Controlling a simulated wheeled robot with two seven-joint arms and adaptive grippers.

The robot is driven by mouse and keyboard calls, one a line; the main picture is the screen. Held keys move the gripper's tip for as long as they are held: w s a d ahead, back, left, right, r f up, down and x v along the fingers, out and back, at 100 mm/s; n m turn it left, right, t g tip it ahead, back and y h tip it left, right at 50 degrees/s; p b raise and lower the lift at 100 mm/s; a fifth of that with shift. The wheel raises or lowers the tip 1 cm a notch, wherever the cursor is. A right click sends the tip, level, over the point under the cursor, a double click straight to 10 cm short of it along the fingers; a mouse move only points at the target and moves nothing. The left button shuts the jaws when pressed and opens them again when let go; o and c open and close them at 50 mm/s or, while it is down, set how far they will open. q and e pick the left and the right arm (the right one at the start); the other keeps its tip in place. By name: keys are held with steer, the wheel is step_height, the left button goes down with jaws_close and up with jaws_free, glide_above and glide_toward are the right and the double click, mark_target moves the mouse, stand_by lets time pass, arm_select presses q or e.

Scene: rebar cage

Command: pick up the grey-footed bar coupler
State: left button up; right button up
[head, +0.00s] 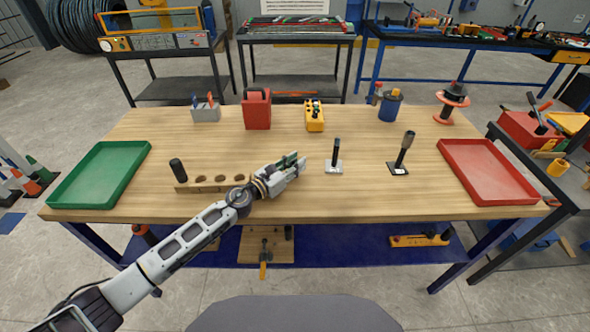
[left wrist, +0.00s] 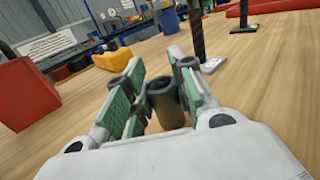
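A short, dark grey-brown hollow coupler (left wrist: 167,103) stands between the fingers in the left wrist view. Its lower end is hidden by my gripper, so I cannot see its foot. My left gripper (head: 290,165) is low over the table at the right end of a wooden rack. Its green-padded fingers (left wrist: 158,85) lie on either side of the coupler, very near or touching; I cannot tell whether they grip it. In the head view the gripper hides the coupler. Another dark coupler (head: 177,170) stands at the rack's left end. My right gripper is not in view.
The wooden rack (head: 215,184) has several holes. An upright bar on a pale plate (head: 334,167) stands just right of the gripper, another on a black plate (head: 398,168) further right. A green tray (head: 70,200) and a red tray (head: 512,200) lie at the sides.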

arm_select(q)
jaws_close()
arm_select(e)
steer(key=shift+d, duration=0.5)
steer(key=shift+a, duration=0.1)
arm_select(q)
steer(key=shift+r, duration=0.2)
steer(key=shift+r+p, duration=0.4)
steer(key=shift+r, duration=0.05)
steer(key=shift+r+p, duration=0.4)
steer(key=shift+r, duration=0.25)
step_height(320, 180, up, 8)
steer(key=p, duration=0.4)
steer(key=shift+f, duration=0.25)
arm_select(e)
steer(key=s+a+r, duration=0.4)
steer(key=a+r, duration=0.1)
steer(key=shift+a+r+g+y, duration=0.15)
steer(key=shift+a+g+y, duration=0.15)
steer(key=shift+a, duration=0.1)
